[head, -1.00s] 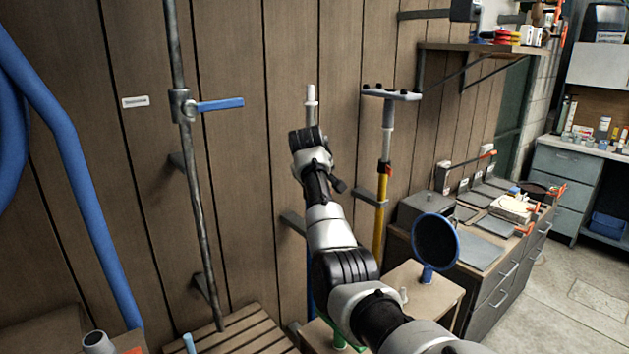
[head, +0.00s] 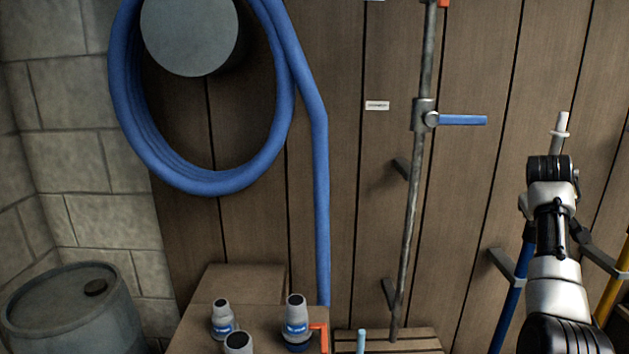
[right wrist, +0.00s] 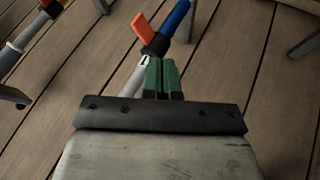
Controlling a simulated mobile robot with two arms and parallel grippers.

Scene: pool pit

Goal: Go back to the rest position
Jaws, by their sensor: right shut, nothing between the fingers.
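My right arm (head: 557,260) comes in from the lower right of the head view and reaches toward the plank wall. Its fingers are hidden there behind the wrist. In the right wrist view my right gripper (right wrist: 161,72) shows green fingers, shut together with nothing between them. A blue pole (right wrist: 176,20) with an orange lever (right wrist: 143,27) and a pale lower part shows just beyond the fingers; I cannot tell whether they touch it. My left gripper is out of view.
A coiled blue hose (head: 322,200) hangs on the wall at left. A metal pipe (head: 411,220) with a blue-handled valve (head: 424,118) stands between hose and arm. A grey drum (head: 72,318) and a wooden box (head: 262,325) with several bottles stand below. A yellow pole (head: 612,290) is at right.

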